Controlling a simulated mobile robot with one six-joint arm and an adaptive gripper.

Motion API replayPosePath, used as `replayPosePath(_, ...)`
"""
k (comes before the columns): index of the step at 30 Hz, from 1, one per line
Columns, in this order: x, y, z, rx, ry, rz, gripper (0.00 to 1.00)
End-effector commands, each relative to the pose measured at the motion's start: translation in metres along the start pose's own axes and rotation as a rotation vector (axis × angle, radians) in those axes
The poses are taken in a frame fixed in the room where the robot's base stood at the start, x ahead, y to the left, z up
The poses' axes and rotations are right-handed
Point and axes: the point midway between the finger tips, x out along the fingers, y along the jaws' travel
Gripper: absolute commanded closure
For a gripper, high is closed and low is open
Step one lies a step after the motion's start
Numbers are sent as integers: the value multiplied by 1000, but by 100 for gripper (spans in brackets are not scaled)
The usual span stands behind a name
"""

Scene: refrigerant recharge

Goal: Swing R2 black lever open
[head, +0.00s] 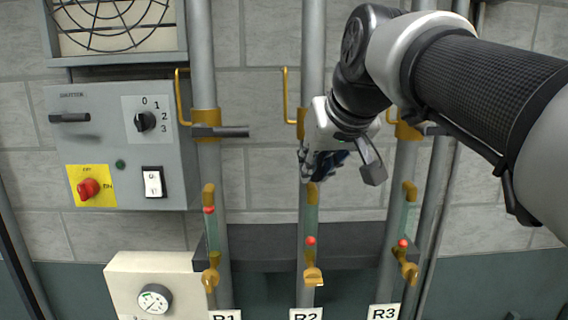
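The R2 pipe (310,60) runs vertically in the middle of the head view, with its label (306,315) at the bottom edge. A yellow bracket (286,95) is at its upper left. My gripper (318,168) is in front of this pipe at the height of the valve. It hides the valve body, and I cannot make out the R2 black lever. A dark grey block (373,172) hangs just right of my gripper; I cannot tell whether it belongs to the gripper or the lever. The finger gap and any contact are unclear.
The R1 pipe at left has a black lever (222,132) pointing horizontally right. The R3 pipe (398,190) is at right, partly behind my arm. A grey switch box (90,150) and a cream gauge box (125,275) are at left. Lower yellow taps (313,275) project below.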

Motion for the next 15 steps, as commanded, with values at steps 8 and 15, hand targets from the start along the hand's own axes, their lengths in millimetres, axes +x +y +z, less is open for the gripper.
replayPosePath(8,0,0,1,-2,-2,1,64)
replayPosePath(15,0,0,1,-2,-3,1,64)
